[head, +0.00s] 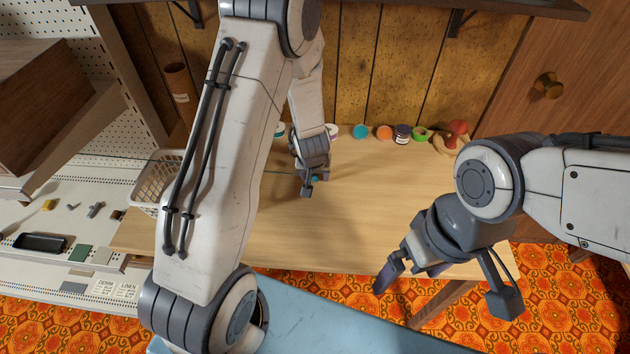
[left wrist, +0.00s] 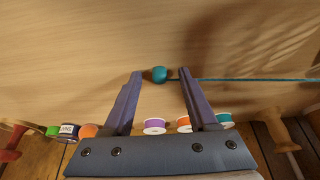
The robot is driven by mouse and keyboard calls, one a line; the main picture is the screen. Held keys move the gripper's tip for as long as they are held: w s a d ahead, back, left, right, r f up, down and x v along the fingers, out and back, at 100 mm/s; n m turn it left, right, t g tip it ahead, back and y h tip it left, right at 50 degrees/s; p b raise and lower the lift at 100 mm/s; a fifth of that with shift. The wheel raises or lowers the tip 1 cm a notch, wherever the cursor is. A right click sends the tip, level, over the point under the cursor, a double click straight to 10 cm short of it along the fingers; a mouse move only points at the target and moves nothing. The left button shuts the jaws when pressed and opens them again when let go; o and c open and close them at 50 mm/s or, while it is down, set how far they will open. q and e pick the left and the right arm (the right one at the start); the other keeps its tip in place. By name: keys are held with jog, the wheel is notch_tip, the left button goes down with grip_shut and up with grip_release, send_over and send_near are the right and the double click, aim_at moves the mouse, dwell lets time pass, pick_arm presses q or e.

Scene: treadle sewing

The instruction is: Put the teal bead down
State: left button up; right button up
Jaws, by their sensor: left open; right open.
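The teal bead (head: 315,179) is on the wooden tabletop (head: 370,200), at the tips of my left gripper (head: 309,188). In the left wrist view the bead (left wrist: 160,74) sits between the fingertips of my left gripper (left wrist: 160,74), with a gap on each side. The left jaws are open. A teal thread (left wrist: 255,80) runs from near the bead to the right in that view. My right gripper (head: 446,288) is open and empty, near the front right edge of the table.
An orange spool (head: 384,132), a teal spool (head: 360,131), a dark jar (head: 402,133), a green spool (head: 420,134) and a red-topped wooden item (head: 456,134) line the back edge. A white basket (head: 150,184) stands at left. The middle right of the tabletop is clear.

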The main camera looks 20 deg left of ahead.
pick_arm(q)
grip_shut()
jog(key=shift+r, duration=0.1)
